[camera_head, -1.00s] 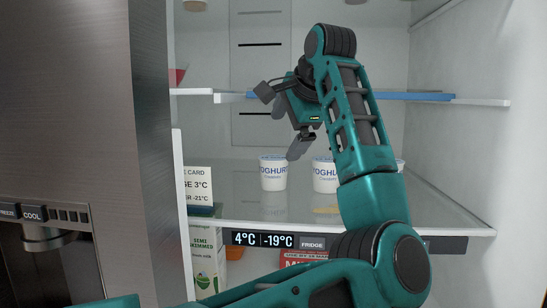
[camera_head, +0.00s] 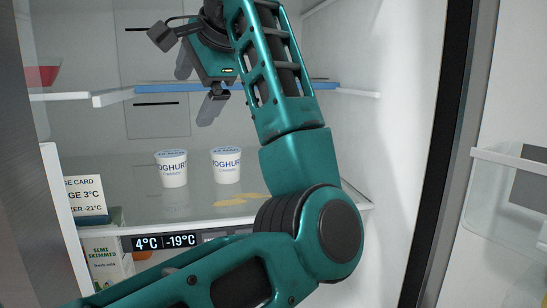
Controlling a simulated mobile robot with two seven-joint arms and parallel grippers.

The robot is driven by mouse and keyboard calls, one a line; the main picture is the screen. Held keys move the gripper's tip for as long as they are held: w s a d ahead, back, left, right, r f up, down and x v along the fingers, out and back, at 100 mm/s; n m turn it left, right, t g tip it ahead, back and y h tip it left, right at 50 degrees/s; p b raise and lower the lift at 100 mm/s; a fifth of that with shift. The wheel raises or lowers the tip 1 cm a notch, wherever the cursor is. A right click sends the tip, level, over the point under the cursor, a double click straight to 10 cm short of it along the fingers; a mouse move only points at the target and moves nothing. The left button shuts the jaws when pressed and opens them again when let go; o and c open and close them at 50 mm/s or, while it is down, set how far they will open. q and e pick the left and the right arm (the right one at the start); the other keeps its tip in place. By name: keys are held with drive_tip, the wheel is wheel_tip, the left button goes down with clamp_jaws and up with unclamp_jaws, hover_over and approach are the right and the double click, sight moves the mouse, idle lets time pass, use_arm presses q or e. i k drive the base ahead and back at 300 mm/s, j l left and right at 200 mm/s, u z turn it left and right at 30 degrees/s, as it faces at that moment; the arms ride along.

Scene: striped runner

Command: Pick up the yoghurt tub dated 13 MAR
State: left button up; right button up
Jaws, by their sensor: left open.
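Two white yoghurt tubs with blue lettering stand upright on the fridge's middle shelf (camera_head: 130,205): a left tub (camera_head: 173,174) and a right tub (camera_head: 227,170). Their lids carry small dark print that I cannot read, so I cannot tell which is dated 13 MAR. My left gripper (camera_head: 198,88) is open and empty, above the tubs and apart from them, at about the height of the upper shelf in the picture. My left arm crosses the right part of the shelf and hides what is behind it. My right gripper is not in view.
The upper shelf (camera_head: 350,92) has a blue strip and a red bowl (camera_head: 42,76). A card (camera_head: 85,197) stands at the middle shelf's left front. A semi-skimmed carton (camera_head: 104,265) is below. A yellow patch (camera_head: 236,199) shows near the shelf front. The open door (camera_head: 525,180) is at right.

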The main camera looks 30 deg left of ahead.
sight(227, 160)
drive_tip(key=k+l, duration=0.8)
drive_tip(key=l, duration=0.15)
